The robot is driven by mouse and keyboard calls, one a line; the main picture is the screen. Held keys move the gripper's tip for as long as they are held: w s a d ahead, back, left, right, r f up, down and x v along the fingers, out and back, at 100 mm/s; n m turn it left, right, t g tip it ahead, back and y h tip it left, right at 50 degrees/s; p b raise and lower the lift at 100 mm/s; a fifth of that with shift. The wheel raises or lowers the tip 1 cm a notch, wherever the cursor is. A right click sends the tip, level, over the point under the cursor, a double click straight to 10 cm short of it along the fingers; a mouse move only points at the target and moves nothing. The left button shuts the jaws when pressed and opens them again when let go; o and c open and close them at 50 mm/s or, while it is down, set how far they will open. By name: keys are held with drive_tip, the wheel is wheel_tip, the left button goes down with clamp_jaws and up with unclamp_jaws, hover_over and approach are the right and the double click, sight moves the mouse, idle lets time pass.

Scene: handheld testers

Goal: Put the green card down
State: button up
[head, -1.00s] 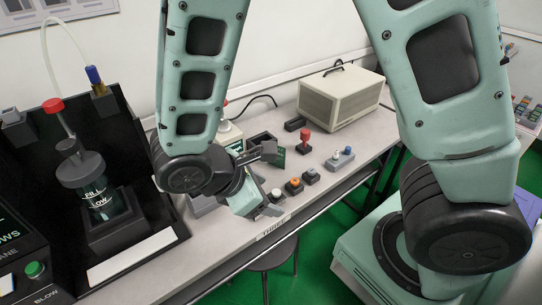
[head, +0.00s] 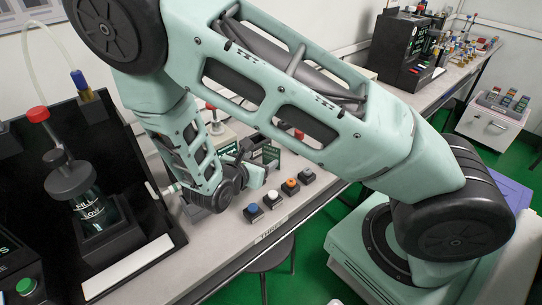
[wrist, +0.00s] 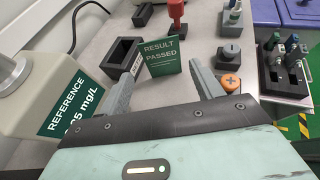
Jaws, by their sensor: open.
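The green card (wrist: 162,56), lettered "RESULT PASSED", stands nearly upright beside a dark open-topped box (wrist: 124,60) in the wrist view. My gripper (wrist: 163,82) is open, its two grey fingers apart on either side of the card's near side. Neither finger appears to press on the card. In the head view the green card (head: 271,155) shows small, just right of my gripper (head: 250,168). The card's lower edge is partly hard to make out, so its exact footing is unclear.
A white device with a green "REFERENCE" label (wrist: 68,105) stands close on the left. An orange button (wrist: 230,82), a grey block (wrist: 229,54) and a red-handled stamp (wrist: 177,16) lie right and behind. A rack with tubes (wrist: 283,65) is further right.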

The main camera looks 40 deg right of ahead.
sight(271, 153)
drive_tip(key=shift+p+x, duration=0.55)
drive_tip(key=shift+x, duration=3.45)
drive_tip(key=shift+s, duration=0.1)
drive_tip(key=c, duration=0.8)
